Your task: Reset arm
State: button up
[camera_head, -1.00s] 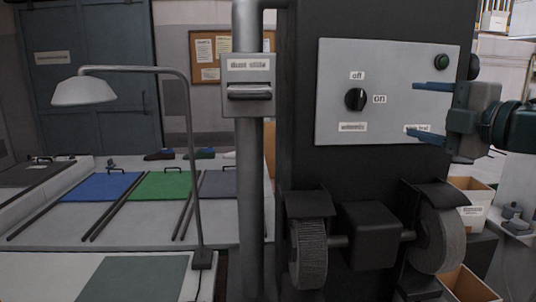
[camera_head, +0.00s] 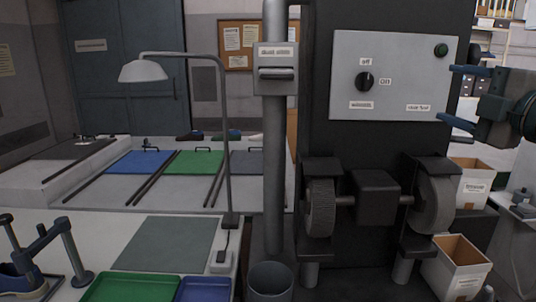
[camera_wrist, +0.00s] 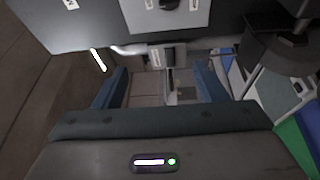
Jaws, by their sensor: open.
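My gripper (camera_head: 456,96) is at the right edge of the head view, its two blue fingers apart and pointing left, with nothing between them. It is in front of the right edge of the grey control panel (camera_head: 387,112), and I cannot tell the gap in depth. The panel carries a black knob (camera_head: 366,82) with "off" and "on" labels and a green button (camera_head: 441,50). In the wrist view my gripper (camera_wrist: 163,75) also shows open and empty, with part of the panel (camera_wrist: 110,20) at the top.
Below the panel are grinding wheels (camera_head: 320,207) on a dark machine. A vertical pipe (camera_head: 275,170) and a desk lamp (camera_head: 145,71) stand left of it. White boxes (camera_head: 457,268) are at lower right. Green (camera_head: 130,289) and blue trays lie at lower left.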

jog(key=w+f+m+t+h, duration=0.1)
jog(key=w+f+m+h, duration=0.15)
jog(key=m+h, duration=0.35)
jog(key=w+f+m+h, duration=0.2)
jog(key=f+m+h, duration=0.15)
jog(key=m, duration=0.45)
notch_tip(320, 180, down, 14)
jog(key=s+a+m+g+h, duration=0.1)
jog(key=s+a+m+g, duration=0.15)
jog(key=m+g, duration=0.3)
jog(key=s+a+f+m+g+y, duration=0.1)
jog(key=s+a+f+g, duration=0.4)
jog(key=f, duration=0.5)
jog(key=s+a+f+m+g+y, duration=0.1)
jog(key=s+a+f+g+y, duration=0.2)
jog(key=s+a+f, duration=0.6)
jog(key=shift+s+a+f+g, duration=0.2)
jog(key=shift+s+f+g, duration=0.5)
jog(key=shift+s+g, duration=0.4)
